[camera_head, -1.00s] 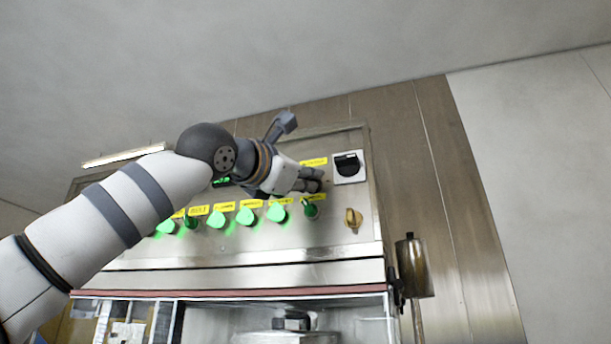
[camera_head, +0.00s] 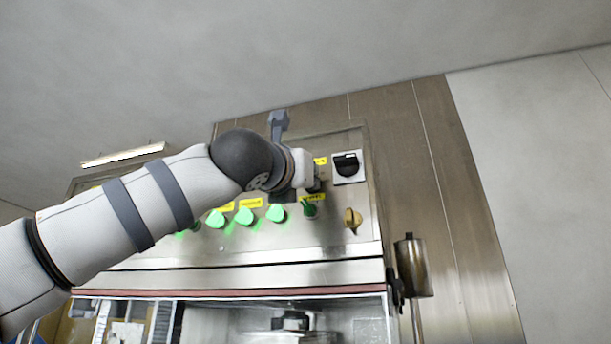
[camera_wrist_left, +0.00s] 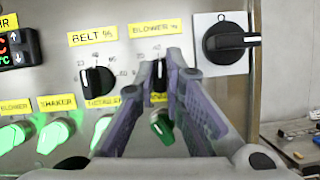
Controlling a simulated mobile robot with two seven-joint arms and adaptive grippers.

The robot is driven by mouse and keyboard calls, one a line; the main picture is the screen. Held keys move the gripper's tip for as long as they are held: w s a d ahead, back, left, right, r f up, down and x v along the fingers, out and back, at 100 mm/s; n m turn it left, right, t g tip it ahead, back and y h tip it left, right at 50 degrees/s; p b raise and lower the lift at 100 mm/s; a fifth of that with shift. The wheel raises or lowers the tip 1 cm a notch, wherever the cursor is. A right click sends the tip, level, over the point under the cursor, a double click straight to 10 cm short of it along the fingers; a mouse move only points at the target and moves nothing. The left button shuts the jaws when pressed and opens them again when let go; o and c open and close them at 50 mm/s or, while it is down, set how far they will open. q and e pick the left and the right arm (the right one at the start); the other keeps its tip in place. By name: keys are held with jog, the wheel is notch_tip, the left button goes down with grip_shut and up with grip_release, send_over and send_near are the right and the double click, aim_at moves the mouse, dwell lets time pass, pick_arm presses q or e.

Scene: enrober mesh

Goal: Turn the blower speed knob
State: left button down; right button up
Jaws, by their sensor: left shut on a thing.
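The black blower speed knob (camera_wrist_left: 158,77) sits under the yellow "BLOWER %" label (camera_wrist_left: 153,28) in the left wrist view. Its white pointer line stands about upright. My left gripper (camera_wrist_left: 161,66) is shut on the knob, one finger on each side. In the head view my left gripper (camera_head: 312,180) is against the upper right part of the steel control panel (camera_head: 340,225), and the hand hides the knob there. My right gripper is in no view.
The black belt knob (camera_wrist_left: 97,82) is left of the blower knob. A large black rotary switch (camera_wrist_left: 228,42) is close on the right. A metal cylinder (camera_head: 413,268) stands beside the machine.

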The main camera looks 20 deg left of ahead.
pick_arm(q)
jog(key=shift+n+y, duration=0.4)
jog(key=shift+n, duration=0.4)
jog(key=c, duration=1.7)
grip_release()
jog(key=v, duration=1.2)
jog(key=shift+f, duration=0.1)
